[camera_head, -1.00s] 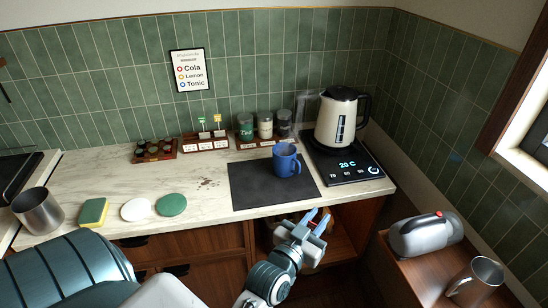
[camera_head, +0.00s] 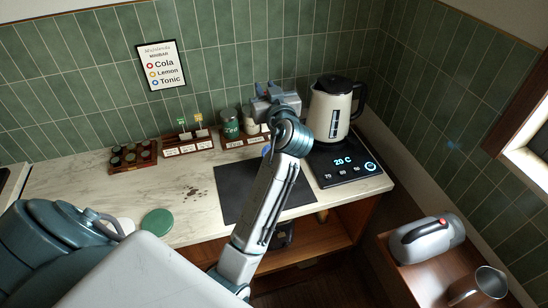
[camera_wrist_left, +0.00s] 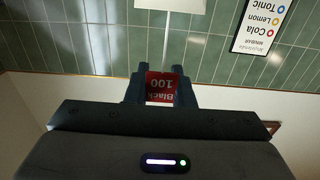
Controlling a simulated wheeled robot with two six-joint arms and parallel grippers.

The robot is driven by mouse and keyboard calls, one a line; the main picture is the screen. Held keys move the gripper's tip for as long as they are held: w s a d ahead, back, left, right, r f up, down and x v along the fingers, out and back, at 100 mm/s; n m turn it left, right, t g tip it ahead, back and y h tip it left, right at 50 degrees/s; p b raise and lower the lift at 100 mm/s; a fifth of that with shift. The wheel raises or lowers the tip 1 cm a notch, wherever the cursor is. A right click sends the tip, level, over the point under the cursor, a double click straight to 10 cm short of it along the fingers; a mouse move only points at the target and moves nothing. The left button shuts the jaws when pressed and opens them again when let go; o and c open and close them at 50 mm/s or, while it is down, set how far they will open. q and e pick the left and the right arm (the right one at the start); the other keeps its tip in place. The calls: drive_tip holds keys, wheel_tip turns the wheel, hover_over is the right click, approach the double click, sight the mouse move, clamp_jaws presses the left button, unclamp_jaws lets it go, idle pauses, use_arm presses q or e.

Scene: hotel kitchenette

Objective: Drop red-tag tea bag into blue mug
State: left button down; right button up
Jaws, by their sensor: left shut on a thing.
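My left gripper (camera_head: 274,90) is raised above the back of the counter, in front of the tiled wall. In the left wrist view it is shut on the red tag (camera_wrist_left: 161,86), which reads "Black 100" upside down. A thin string runs from the tag to a pale tea bag (camera_wrist_left: 170,5), cut off by the picture's top edge. The blue mug (camera_head: 266,151) is almost wholly hidden behind my left arm in the head view; only a sliver of blue shows. My right gripper is not in view.
A dark mat (camera_head: 233,190) lies under my arm. A cream kettle (camera_head: 331,108) stands on its black base (camera_head: 346,163) at right. Jars (camera_head: 230,124), a tea rack (camera_head: 187,145) with green and yellow tags, and a capsule tray (camera_head: 133,157) line the back. The counter left of the mat is mostly clear.

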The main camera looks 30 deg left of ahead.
use_arm(q)
wheel_tip(320, 180, down, 6)
drive_tip(key=b, duration=0.3)
drive_tip(key=c, duration=1.2)
unclamp_jaws()
drive_tip(key=shift+o, duration=0.2)
